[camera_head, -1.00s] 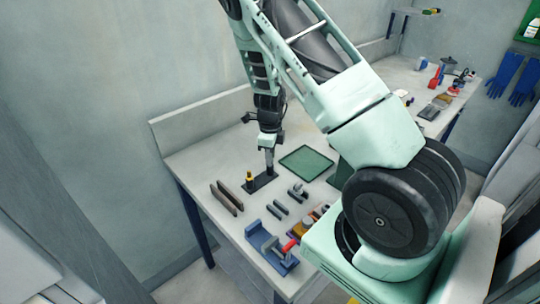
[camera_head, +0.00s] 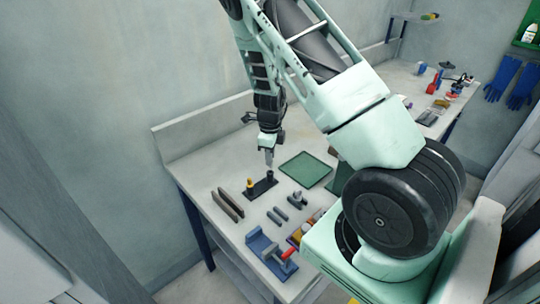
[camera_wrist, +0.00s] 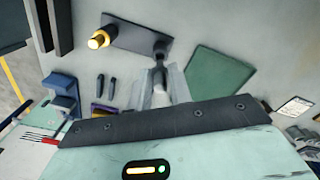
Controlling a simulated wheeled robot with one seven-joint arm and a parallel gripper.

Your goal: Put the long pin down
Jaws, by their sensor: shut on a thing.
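My gripper (camera_head: 269,161) points down over the right end of a black base plate (camera_head: 259,190) on the bench. In the wrist view, the gripper (camera_wrist: 160,90) is shut on a dark long pin (camera_wrist: 159,62). The pin's far end overlaps the right end of the base plate (camera_wrist: 132,38). I cannot tell whether it is in a hole or just above the plate. The pin also shows as a dark stub (camera_head: 270,175) below the fingers. A shorter brass-topped pin (camera_head: 250,184) stands on the plate's left end, and it also shows in the wrist view (camera_wrist: 99,39).
A green mat or tray (camera_head: 306,169) lies right of the plate. Two dark bars (camera_head: 228,204) lie to its left. Small grey pieces (camera_head: 277,216) and a blue fixture with a red part (camera_head: 268,254) are nearer the front edge. The bench behind the plate is clear.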

